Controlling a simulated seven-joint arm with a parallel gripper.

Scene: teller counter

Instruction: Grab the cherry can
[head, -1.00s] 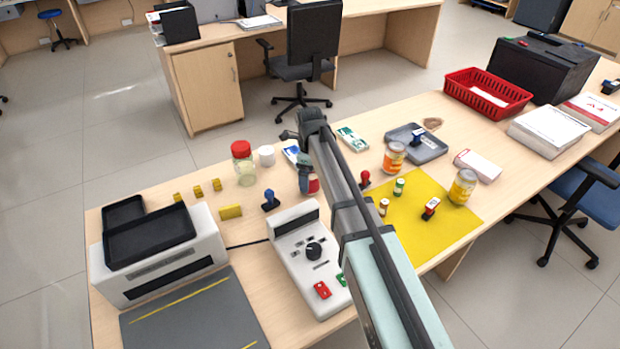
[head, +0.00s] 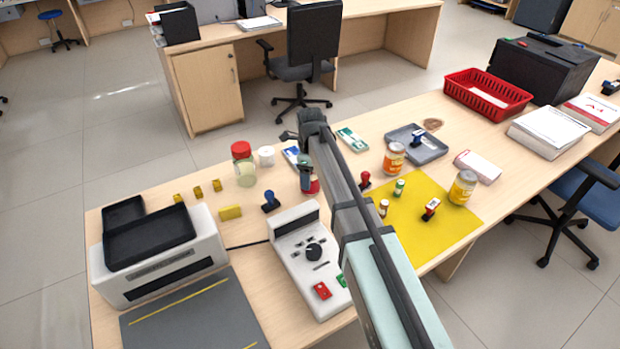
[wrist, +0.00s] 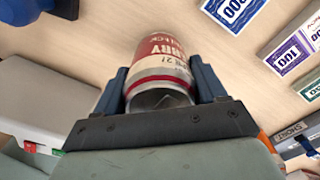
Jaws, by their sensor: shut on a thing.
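The cherry can (wrist: 162,62) is red and cream with lettering that reads in part "RRY". In the wrist view it sits between the two fingers of my gripper (wrist: 163,85), which is shut on it with a finger against each side. In the head view my gripper (head: 305,172) points down at the counter behind the control box, and a red part of the can (head: 313,185) shows beside it. My own arm hides much of the can there. I cannot tell whether the can touches the counter.
A red-lidded jar (head: 245,168), a white cup (head: 266,156) and a blue stamp (head: 270,201) stand left of my gripper. Banknote bundles (head: 352,139) lie behind. A control box (head: 308,255) stands in front. A red stamp (head: 365,179) and yellow mat (head: 430,238) are right.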

